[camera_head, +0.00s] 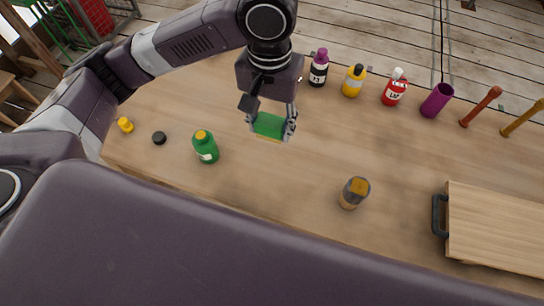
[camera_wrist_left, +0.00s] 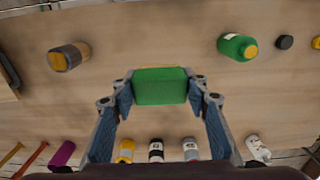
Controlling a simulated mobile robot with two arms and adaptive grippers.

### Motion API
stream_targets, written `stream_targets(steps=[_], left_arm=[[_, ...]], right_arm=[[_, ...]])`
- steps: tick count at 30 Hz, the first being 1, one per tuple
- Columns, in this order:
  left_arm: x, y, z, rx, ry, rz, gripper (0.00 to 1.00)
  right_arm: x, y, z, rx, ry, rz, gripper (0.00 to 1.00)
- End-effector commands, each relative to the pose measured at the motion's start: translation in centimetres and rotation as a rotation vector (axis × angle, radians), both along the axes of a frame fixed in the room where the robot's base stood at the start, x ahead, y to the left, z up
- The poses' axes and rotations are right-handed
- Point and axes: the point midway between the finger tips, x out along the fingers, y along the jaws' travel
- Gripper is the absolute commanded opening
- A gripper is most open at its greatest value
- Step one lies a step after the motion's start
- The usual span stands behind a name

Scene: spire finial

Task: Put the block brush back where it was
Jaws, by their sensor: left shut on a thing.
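The block brush (camera_head: 268,126) is a green block with a thin yellowish lower edge. My left gripper (camera_head: 270,124) is shut on it, with one finger at each end, over the middle of the table. In the left wrist view the brush (camera_wrist_left: 160,86) sits level between the two fingertips (camera_wrist_left: 161,92). It appears to be held above the tabletop; the exact gap cannot be told. My right gripper is not in view.
Small caps (camera_head: 159,138) lie left. The table's middle is clear.

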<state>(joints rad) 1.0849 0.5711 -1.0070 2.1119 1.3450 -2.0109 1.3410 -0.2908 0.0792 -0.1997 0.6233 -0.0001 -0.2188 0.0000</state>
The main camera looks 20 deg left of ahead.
Motion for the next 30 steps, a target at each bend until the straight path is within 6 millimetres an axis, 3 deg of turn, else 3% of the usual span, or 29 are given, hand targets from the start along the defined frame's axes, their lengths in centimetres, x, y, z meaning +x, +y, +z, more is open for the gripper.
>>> stream_targets(steps=[8,15,21,30], left_arm=[[-0.3,0.1,-6.9,0.002,0.008,0.002,0.23],[-0.2,0.1,-12.8,0.003,0.006,0.001,0.23],[-0.1,0.0,-14.9,0.001,0.001,-0.001,0.23],[-0.2,0.1,-18.8,0.002,0.002,0.0,0.23]], right_arm=[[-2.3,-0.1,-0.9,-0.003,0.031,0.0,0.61],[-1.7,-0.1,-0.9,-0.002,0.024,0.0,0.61],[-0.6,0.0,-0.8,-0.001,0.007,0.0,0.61],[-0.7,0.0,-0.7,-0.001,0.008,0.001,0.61]])
